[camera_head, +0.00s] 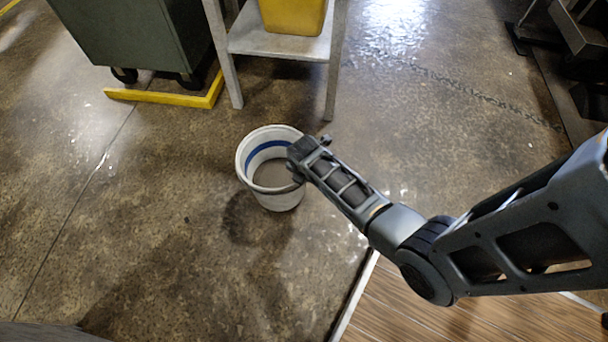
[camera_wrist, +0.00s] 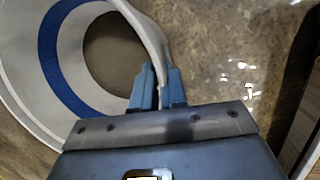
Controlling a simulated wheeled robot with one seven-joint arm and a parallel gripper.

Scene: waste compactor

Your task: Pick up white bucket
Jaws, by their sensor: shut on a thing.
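The white bucket (camera_head: 277,202) is upright in the middle of the head view, with a blue band around its inside. My gripper (camera_head: 295,166) reaches in from the right and meets the bucket's right rim. In the wrist view, the blue fingers of my gripper (camera_wrist: 158,84) are closed on the white rim, one on each side. The bucket (camera_wrist: 22,62) fills the upper left of that view, its grey bottom showing inside. A dark shadow lies on the floor at the bucket's lower left. I cannot tell whether the bucket touches the floor.
A white stand (camera_head: 275,44) holding a yellow container (camera_head: 292,14) is just behind the bucket. A dark green wheeled bin (camera_head: 135,30) stands at the upper left beside a yellow floor bar (camera_head: 165,98). Dark equipment (camera_head: 580,30) is at the upper right. Floor to the left is clear.

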